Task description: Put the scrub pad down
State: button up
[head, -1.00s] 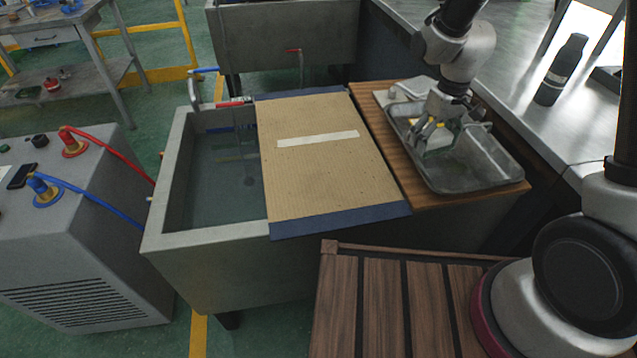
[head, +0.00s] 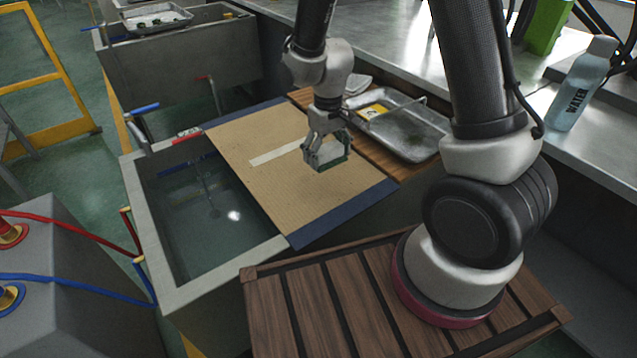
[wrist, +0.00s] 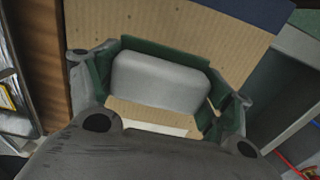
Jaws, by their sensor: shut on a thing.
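The scrub pad, a pale grey block with dark green around it, is held by my gripper (head: 326,150). In the wrist view the pad (wrist: 160,82) fills the space between the two fingers, and the gripper is shut on it. In the head view the gripper hangs over the right part of the tan cardboard sheet (head: 255,185), left of the metal tray. The wrist view shows cardboard (wrist: 160,18) beyond the pad. I cannot tell the exact height of the pad above the sheet.
The cardboard, with a pale strip and blue ends, covers part of a water-filled sink (head: 155,235). A metal tray (head: 425,150) with a yellow item (head: 373,112) sits on a wooden board to the right. A water bottle (head: 580,85) stands on the steel counter.

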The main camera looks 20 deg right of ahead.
aim_at(327, 148)
notch_tip(327, 148, down, 8)
jog(key=shift+f, duration=0.15)
jog(key=shift+f, duration=0.1)
jog(key=o, duration=1.1)
notch_tip(327, 148, up, 12)
jog(key=shift+r, duration=0.2)
jog(key=s+d+r+m+t, duration=0.1)
jog(key=s+d+r, duration=0.4)
jog(key=s+r, duration=0.1)
jog(key=s+d+r+m+t, duration=0.1)
jog(key=s+d+r, duration=0.4)
jog(key=r, duration=0.4)
jog(key=s+d+r+m+t, duration=0.1)
jog(key=s+d+r+t, duration=0.1)
jog(key=s+d+r, duration=0.3)
jog(key=shift+s+r+m, duration=0.3)
jog(key=shift+s+r, duration=1.2)
jog(key=shift+r, duration=0.1)
